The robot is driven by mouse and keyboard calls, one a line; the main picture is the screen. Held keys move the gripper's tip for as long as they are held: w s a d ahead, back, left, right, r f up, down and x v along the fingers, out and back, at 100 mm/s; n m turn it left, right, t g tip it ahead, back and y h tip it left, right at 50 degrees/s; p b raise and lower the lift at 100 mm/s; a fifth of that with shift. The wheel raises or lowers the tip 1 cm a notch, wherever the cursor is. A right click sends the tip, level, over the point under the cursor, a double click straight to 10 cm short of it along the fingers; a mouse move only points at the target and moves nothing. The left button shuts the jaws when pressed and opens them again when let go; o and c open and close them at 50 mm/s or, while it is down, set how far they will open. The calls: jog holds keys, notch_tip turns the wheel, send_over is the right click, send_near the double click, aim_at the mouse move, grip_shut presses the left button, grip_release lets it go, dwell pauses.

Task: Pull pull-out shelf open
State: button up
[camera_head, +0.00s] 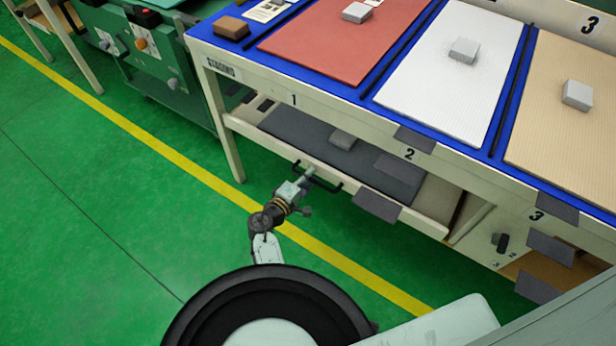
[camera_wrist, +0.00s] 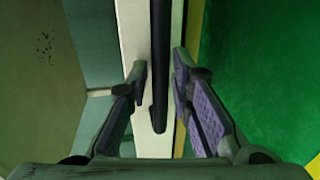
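The pull-out shelf (camera_head: 255,134) is the cream lower shelf under the blue-topped table, with a dark grey mat and a small grey block on it. Its black bar handle (camera_head: 330,187) runs along the front edge. The handle also shows in the wrist view (camera_wrist: 160,60) as a dark bar down the middle, in front of the cream edge. My gripper (camera_head: 309,173) is at the handle. In the wrist view my gripper (camera_wrist: 159,85) is open, with one finger on each side of the bar and a narrow gap on both sides. Finger contact is not visible.
The table's blue top (camera_head: 365,90) holds red, white and tan mats with small grey blocks. Dark label plates (camera_head: 378,205) hang along the front. A green machine (camera_head: 150,55) stands at the back left. The green floor (camera_head: 100,210) in front of the shelf is clear.

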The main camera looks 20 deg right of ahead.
grip_shut()
jog(key=shift+s+a, duration=0.1)
jog(key=shift+a, duration=0.05)
dwell(0.5)
